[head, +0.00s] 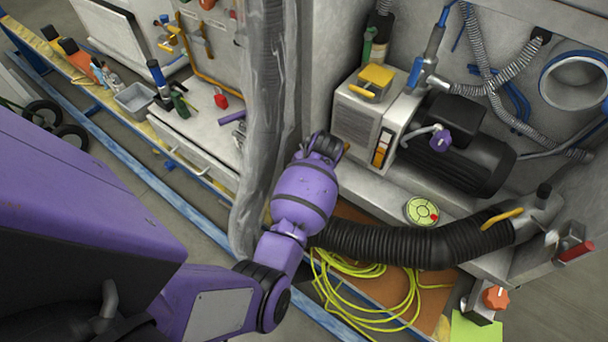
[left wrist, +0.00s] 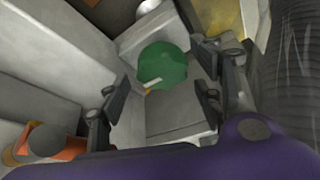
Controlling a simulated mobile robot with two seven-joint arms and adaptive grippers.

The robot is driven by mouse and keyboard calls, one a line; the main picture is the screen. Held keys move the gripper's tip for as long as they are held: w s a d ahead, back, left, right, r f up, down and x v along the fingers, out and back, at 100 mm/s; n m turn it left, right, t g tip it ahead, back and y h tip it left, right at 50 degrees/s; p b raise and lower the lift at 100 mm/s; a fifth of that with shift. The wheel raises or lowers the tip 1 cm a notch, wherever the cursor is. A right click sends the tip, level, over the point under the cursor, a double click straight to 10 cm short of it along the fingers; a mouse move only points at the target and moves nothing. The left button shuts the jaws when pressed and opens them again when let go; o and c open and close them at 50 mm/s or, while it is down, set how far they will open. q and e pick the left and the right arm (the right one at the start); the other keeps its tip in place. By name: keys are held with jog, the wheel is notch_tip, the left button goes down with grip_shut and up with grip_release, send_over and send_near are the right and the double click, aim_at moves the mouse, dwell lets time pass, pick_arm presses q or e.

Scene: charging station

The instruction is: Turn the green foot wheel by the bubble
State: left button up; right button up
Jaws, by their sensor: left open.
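The green foot wheel (left wrist: 165,68) shows in the left wrist view as a round green knob with a pale mark near its lower edge, by a grey block. My left gripper (left wrist: 158,92) is open, its fingers on either side below the wheel's middle; I cannot tell whether they touch it. In the head view my purple left arm (head: 303,195) reaches to the grey pump housing, and its hand hides the gripper and the green wheel. The bubble, a round light-green level (head: 421,211) with a red dot, lies on the grey ledge. My right gripper is out of view.
A black motor (head: 460,150) and a black corrugated hose (head: 390,243) are right of my arm. A clear plastic curtain (head: 268,100) hangs close on the left. Yellow cable (head: 365,305) lies coiled below. An orange knob (head: 495,298) is at lower right.

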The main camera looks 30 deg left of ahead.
pick_arm(q)
jog(key=shift+a+f, duration=0.15)
jog(key=shift+f, duration=0.15)
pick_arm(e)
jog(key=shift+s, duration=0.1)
pick_arm(q)
jog(key=c, duration=1.1)
jog(key=shift+w+r+m+t+p, duration=0.1)
jog(key=shift+r+m+t+p, duration=0.2)
jog(key=shift+m+p, duration=0.5)
jog(key=shift+r+m+t+h+p, duration=0.15)
jog(key=shift+m+t+h+p, duration=0.3)
jog(key=shift+m+p, duration=0.6)
jog(key=shift+m, duration=0.55)
jog(key=m+h+p, duration=0.1)
jog(key=m, duration=0.2)
jog(key=shift+t+p, duration=0.35)
jog(key=shift+f+m+h+p, duration=0.3)
jog(key=shift+m+h, duration=0.15)
jog(key=shift+m, duration=0.35)
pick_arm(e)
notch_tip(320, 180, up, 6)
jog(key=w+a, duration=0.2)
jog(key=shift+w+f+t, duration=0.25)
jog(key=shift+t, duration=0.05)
